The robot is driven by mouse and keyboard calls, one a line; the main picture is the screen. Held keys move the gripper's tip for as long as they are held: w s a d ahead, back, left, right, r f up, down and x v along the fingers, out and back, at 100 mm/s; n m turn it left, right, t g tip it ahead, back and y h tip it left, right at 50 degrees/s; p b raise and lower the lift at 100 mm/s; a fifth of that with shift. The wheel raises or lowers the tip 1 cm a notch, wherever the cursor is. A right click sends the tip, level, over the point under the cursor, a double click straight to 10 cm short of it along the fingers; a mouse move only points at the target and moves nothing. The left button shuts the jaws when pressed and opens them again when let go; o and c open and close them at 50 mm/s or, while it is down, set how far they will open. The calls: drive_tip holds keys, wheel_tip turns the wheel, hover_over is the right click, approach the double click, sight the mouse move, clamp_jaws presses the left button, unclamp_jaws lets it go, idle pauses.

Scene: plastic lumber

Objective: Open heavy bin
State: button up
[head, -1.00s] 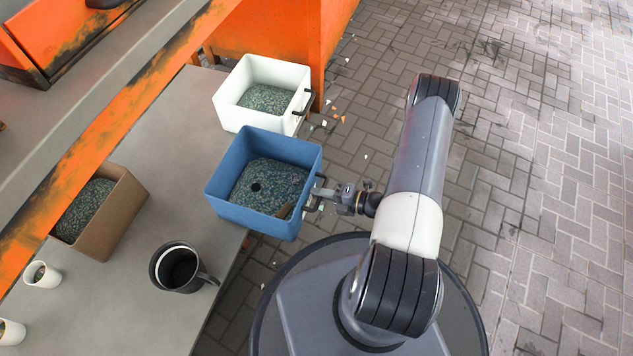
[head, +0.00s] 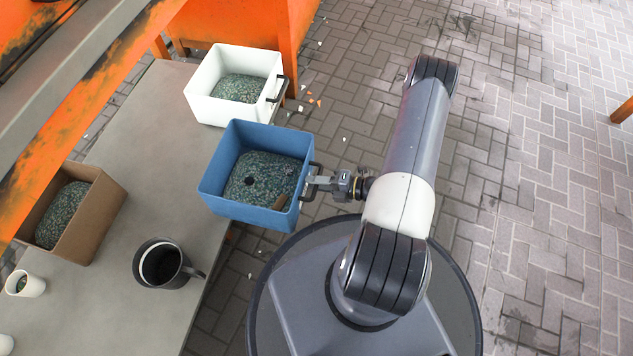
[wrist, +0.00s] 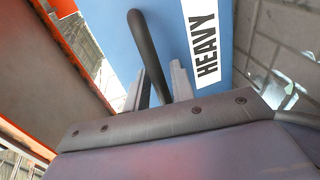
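The blue bin (head: 246,207) is open-topped and holds green-grey granules with a dark round spot. Its right part juts past the edge of the grey table. The wrist view shows its blue wall (wrist: 165,25) with a white label (wrist: 205,40) reading HEAVY and a dark curved handle (wrist: 145,45). My gripper (head: 313,184) is at the bin's right side, at the handle. In the wrist view the handle passes between my two fingers (wrist: 158,85), which look closed about it; the exact contact is partly hidden.
A white bin (head: 202,104) with a dark handle stands behind the blue one. A brown box (head: 92,222), a dark mug (head: 150,279) and white cups stand on the table (head: 140,145). An orange frame (head: 250,25) is behind. The paved floor (head: 540,170) at right is mostly clear.

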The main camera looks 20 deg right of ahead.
drive_tip(key=shift+o, duration=0.5)
drive_tip(key=shift+s+d+r, duration=0.1)
drive_tip(key=shift+s+d, duration=0.05)
drive_tip(key=shift+d, duration=0.1)
drive_tip(key=p+v, duration=0.3)
drive_tip(key=v, duration=0.7)
drive_tip(key=shift+b+x, duration=1.55)
drive_tip(key=shift+x, duration=3.8)
drive_tip(key=shift+a, duration=0.1)
